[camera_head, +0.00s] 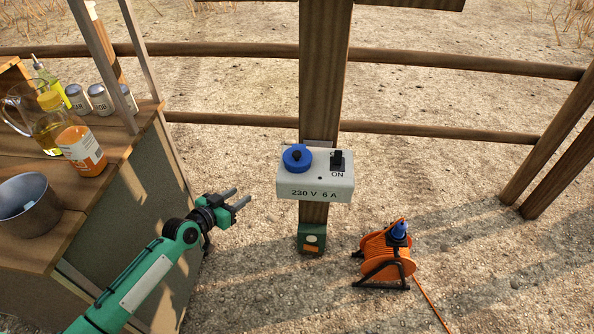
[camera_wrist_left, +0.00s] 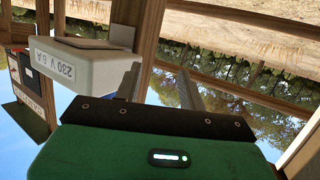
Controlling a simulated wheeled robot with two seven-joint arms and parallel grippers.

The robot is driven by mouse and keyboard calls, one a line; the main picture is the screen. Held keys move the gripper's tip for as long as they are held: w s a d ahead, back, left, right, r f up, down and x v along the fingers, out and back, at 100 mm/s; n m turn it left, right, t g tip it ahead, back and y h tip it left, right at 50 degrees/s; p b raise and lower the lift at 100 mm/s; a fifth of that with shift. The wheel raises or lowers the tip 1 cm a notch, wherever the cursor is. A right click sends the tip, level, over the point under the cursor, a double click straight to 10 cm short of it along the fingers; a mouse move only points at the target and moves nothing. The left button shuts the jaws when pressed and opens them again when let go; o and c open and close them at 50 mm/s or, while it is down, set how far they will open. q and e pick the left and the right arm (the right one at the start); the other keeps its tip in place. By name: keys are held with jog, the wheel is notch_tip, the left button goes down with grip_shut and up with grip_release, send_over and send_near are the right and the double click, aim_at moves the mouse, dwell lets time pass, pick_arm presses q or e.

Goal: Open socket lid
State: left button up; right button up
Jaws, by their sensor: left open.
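A pale grey socket box (camera_head: 318,187) is fixed to a wooden post and marked "230 V 6 A". Its round blue socket lid (camera_head: 297,158) is at the upper left of the box and looks closed, with a dark knob in its middle. My left gripper (camera_head: 240,197) is open and empty, to the left of the box and lower in the picture, apart from it. My right gripper is not in view.
A black switch (camera_head: 337,160) sits right of the lid, above "ON". An orange cable reel (camera_head: 387,255) stands on the ground at right. A small green box (camera_head: 312,240) is low on the post. At left, a wooden counter (camera_head: 118,170) holds bottles, tins and a metal pot (camera_head: 28,208).

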pick_arm(q)
jog(key=s+d+r+m+h+b, duration=0.1)
jog(key=d+r+m+h+b, duration=0.2)
jog(key=r, duration=0.4)
jog(key=h+b, duration=0.1)
jog(key=h, duration=0.2)
send_near(294, 155)
jog(key=shift+m, duration=0.4)
jog(key=x, duration=0.9)
jog(key=shift+w+d, duration=0.7)
jog(key=shift+w, duration=0.05)
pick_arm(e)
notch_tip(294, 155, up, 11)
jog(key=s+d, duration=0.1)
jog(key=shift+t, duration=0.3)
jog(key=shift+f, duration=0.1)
pick_arm(q)
jog(key=shift+p, duration=0.3)
grip_shut()
